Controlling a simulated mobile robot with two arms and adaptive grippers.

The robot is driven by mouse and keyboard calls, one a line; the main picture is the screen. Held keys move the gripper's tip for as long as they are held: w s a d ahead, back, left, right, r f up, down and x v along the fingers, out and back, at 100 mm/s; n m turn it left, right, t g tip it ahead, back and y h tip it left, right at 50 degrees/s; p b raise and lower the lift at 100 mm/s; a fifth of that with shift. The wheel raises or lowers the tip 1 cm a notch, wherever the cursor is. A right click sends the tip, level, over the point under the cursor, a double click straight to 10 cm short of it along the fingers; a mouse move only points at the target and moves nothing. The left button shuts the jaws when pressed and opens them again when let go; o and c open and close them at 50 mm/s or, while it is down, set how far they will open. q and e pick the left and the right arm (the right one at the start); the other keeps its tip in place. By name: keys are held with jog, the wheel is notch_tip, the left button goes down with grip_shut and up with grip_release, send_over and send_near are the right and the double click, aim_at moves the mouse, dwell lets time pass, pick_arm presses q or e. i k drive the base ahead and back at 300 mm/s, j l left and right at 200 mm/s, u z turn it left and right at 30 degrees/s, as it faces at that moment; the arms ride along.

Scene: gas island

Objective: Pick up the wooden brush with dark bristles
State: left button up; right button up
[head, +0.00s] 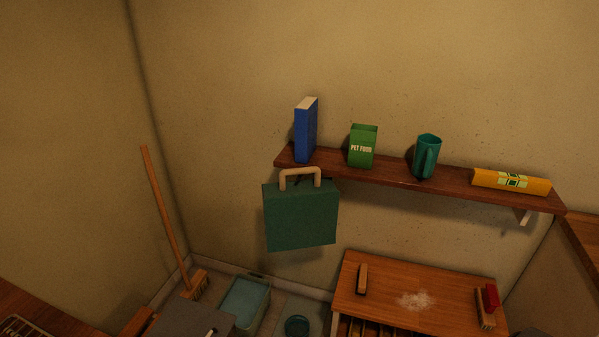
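A small wooden brush (362,277) stands on the left part of a low wooden cabinet top (390,270), at the lower right of the head view. A dark edge shows along its bottom, which looks like its bristles. A second wooden brush-like item (485,317) lies at the right end of the same top, with a red object (491,297) against it. A patch of pale powder (415,300) lies between them. Neither of my grippers is in view.
A broom (168,215) leans in the corner.

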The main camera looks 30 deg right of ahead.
aim_at(362, 278)
jog(key=z, duration=1.6)
